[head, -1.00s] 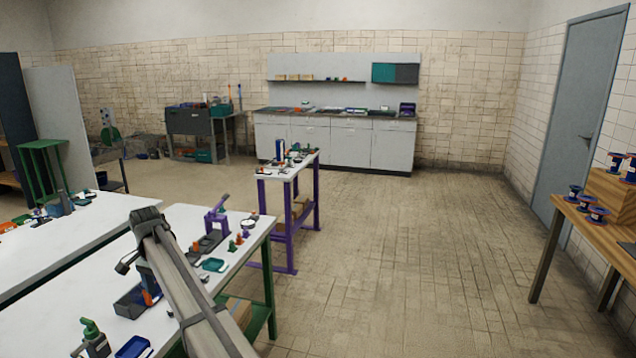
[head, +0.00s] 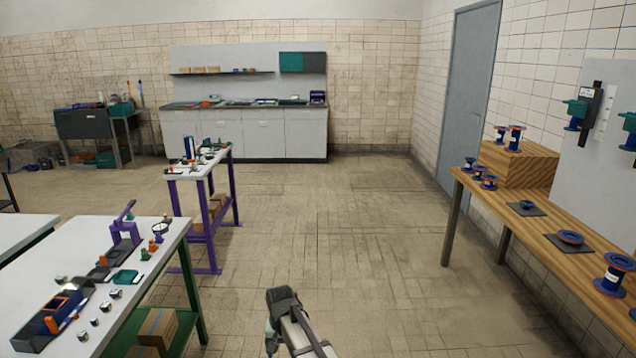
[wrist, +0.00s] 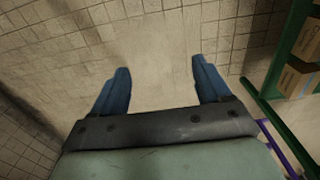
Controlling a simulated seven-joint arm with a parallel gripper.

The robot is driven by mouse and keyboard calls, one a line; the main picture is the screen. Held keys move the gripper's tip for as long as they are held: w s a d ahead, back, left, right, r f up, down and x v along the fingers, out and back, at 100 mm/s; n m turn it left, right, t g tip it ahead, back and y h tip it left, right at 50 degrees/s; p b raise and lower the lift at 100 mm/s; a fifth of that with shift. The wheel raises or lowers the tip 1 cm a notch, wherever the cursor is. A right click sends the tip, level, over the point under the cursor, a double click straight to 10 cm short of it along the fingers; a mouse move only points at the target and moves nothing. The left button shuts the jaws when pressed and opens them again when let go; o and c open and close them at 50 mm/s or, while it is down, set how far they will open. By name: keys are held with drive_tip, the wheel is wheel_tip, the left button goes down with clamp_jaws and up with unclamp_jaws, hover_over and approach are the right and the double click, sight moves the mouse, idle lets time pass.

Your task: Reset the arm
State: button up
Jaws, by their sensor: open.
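My gripper (wrist: 162,88) shows in the wrist view with its two blue fingers spread apart. It is open, with nothing between the fingers but bare tiled floor beyond. In the head view my arm shows at the bottom centre, over open floor to the right of the white table (head: 160,262). The fingers themselves cannot be made out in the head view.
The white table with green legs holds a purple press (head: 124,226) and small parts. A purple-legged table (head: 188,172) stands beyond it. A wooden bench (head: 540,240) with blue-and-red spools is at the right. Floor between them is clear.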

drive_tip(key=s+d+f, duration=0.3)
drive_tip(key=s+d, duration=0.2)
drive_tip(key=d, duration=0.4)
drive_tip(key=s+d+f, duration=0.3)
drive_tip(key=s+d, duration=0.2)
drive_tip(key=d, duration=0.4)
drive_tip(key=s+d+f, duration=0.2)
drive_tip(key=s+d, duration=0.3)
drive_tip(key=d, duration=0.5)
drive_tip(key=s+f+g, duration=0.3)
drive_tip(key=s+f, duration=0.7)
drive_tip(key=s, duration=0.4)
drive_tip(key=s+f+g, duration=0.3)
drive_tip(key=s+f, duration=0.7)
drive_tip(key=s, duration=0.4)
drive_tip(key=shift+s+a+f+g, duration=0.35)
drive_tip(key=shift+a+f+g, duration=0.05)
